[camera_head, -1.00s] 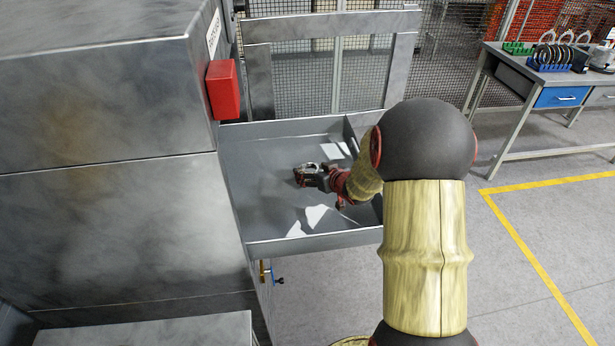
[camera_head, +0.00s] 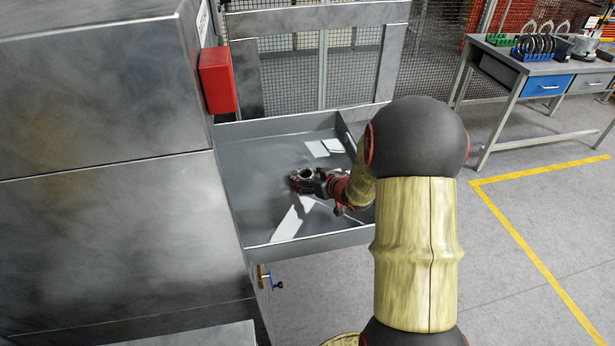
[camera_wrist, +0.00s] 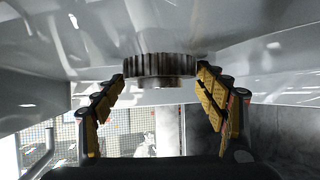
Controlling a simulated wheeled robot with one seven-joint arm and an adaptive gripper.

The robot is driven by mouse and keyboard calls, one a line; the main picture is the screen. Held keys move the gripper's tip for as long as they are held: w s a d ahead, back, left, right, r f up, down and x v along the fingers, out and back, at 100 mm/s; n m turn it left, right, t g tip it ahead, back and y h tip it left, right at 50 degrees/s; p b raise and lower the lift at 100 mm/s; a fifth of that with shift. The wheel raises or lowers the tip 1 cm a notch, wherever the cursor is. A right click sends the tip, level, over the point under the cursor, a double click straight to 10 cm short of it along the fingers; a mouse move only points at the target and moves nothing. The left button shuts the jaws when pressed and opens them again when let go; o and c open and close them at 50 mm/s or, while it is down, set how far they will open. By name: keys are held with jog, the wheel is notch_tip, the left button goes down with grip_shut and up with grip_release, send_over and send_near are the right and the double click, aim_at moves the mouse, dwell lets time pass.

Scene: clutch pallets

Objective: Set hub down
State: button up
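The hub (camera_wrist: 160,66) is a dark metal toothed ring with a smaller round boss, at the top middle of the wrist view. My gripper (camera_wrist: 161,72) has one finger on each side of the hub, with the fingertips against or very near its rim. In the head view, the hub (camera_head: 305,174) shows as a small dark ring at the end of my gripper (camera_head: 302,180), inside the grey tray (camera_head: 255,165). The gripper lies low and roughly level over the tray floor. I cannot tell whether the hub touches the floor.
Tray walls surround the gripper. A large metal machine (camera_head: 110,170) with a red box (camera_head: 217,81) stands on the left. A metal frame with mesh (camera_head: 320,75) rises behind the tray. A workbench (camera_head: 530,65) with ring-shaped parts stands at the back right. Open floor lies on the right.

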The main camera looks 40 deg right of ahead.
jog(key=o, duration=0.3)
